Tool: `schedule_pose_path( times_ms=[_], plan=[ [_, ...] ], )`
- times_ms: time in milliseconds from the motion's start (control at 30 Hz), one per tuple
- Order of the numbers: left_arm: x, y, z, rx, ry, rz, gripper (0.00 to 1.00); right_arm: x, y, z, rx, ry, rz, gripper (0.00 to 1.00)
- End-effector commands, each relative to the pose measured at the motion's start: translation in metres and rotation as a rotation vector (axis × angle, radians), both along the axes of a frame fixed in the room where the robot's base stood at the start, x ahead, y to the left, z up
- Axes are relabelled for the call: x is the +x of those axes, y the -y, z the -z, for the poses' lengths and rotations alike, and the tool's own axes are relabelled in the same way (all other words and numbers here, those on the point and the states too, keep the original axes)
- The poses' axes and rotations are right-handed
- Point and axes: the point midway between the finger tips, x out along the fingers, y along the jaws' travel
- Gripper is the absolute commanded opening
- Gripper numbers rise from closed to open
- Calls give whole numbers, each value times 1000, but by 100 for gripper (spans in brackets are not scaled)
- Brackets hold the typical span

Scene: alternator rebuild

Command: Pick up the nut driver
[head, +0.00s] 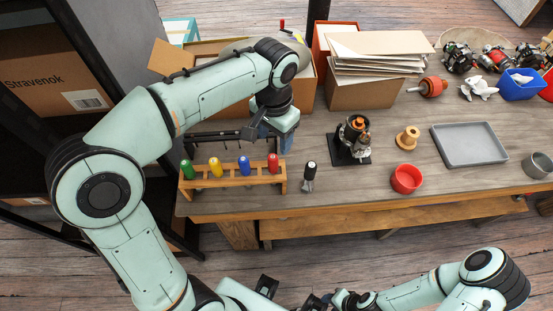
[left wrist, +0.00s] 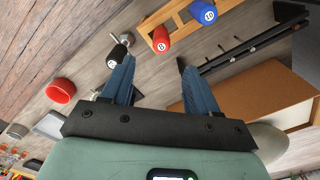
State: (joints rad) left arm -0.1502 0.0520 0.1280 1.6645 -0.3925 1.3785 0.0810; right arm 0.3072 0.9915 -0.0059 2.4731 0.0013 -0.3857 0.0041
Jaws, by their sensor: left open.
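A black-handled driver (head: 310,171) with a metal lower part stands on the bench just right of the wooden rack; it also shows in the left wrist view (left wrist: 119,50). The rack (head: 235,181) holds green (head: 187,169), yellow (head: 216,166), blue (head: 244,165) and red (head: 273,162) handled drivers. Which one is the nut driver is not marked. My left gripper (head: 268,138) is open and empty above the bench behind the rack's right end. In the left wrist view its blue fingers (left wrist: 156,66) are spread, pointing toward the rack. My right gripper's jaws are unclear at the bottom.
A black stand with a part (head: 350,148), a red bowl (head: 406,179), a tan spool (head: 408,138) and a grey tray (head: 469,145) lie to the right. Cardboard boxes (head: 363,93) stand behind. A dark rail (left wrist: 250,45) lies behind the rack.

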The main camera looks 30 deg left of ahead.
Motion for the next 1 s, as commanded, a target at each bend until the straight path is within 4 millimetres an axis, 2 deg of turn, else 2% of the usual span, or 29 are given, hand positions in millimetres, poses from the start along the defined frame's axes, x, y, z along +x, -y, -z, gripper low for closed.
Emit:
schedule_pose_path(
  times_ms=[33, 200, 467, 700, 800, 1000],
  plan=[
    [-1, 0, 14, 1, -6, 0, 60, -3, 0, 5, 0, -3, 0, 43],
    [-1, 0, 43, 1, -4, 0, 60, -5, 0, 9, 0, -6, 0, 43],
    [-2, -1, 62, 1, -3, -1, 60, -6, 0, 12, 0, -7, 0, 43],
    [-6, -3, 98, -1, -3, 0, 60, -8, 0, 16, 0, -9, 0, 43],
    [-5, -3, 105, -1, -2, -1, 60, -8, 0, 17, 0, -9, 0, 43],
    [-5, -3, 106, -1, 0, -1, 60, -8, 0, 17, 0, -9, 0, 43]
  ],
)
